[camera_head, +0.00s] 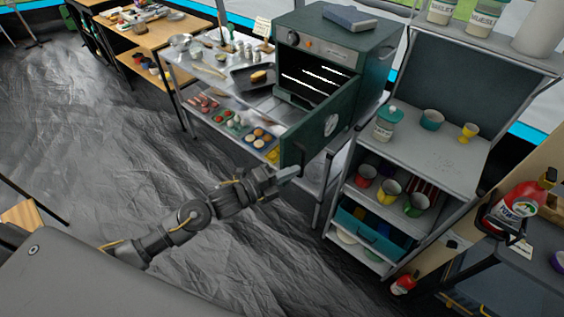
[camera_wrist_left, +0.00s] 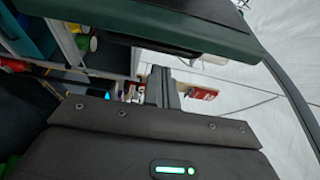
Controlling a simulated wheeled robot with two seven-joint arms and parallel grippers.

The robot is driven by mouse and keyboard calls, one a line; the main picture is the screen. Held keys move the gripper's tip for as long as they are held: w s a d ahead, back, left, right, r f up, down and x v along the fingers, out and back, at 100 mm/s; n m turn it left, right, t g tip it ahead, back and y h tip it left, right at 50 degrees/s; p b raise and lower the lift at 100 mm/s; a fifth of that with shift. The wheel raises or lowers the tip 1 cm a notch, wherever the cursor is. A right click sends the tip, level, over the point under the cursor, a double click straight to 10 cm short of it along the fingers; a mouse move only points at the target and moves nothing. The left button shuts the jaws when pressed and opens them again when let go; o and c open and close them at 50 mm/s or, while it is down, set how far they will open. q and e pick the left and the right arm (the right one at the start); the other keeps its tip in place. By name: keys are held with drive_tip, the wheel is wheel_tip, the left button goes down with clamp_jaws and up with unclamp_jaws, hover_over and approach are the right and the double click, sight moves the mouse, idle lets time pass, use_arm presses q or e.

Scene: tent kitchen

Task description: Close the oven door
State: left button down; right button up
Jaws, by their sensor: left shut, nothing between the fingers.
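The dark green oven (camera_head: 325,50) stands on a metal table in the head view, with its door (camera_head: 318,132) swung open toward me and the racks inside showing. A round emblem is on the door's face. My left gripper (camera_head: 288,173) is shut and empty, at the lower near corner of the door. From this view I cannot tell whether it touches the door. In the left wrist view a dark green panel edge (camera_wrist_left: 150,35), probably the door, lies just beyond the shut fingers (camera_wrist_left: 162,88). My right gripper is not in view.
A metal table (camera_head: 195,75) with food trays and a pan stands left of the oven. A grey shelf unit (camera_head: 440,150) with cups, a jar and a teal crate (camera_head: 375,232) stands close on the right. Open wrinkled grey floor (camera_head: 90,130) lies to the left.

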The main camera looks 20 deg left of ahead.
sight(281, 168)
use_arm(q)
drive_tip(key=shift+w+a+p, duration=0.2)
drive_tip(key=shift+a, duration=0.55)
drive_tip(key=shift+w+a+p, duration=0.2)
drive_tip(key=shift+a, duration=0.5)
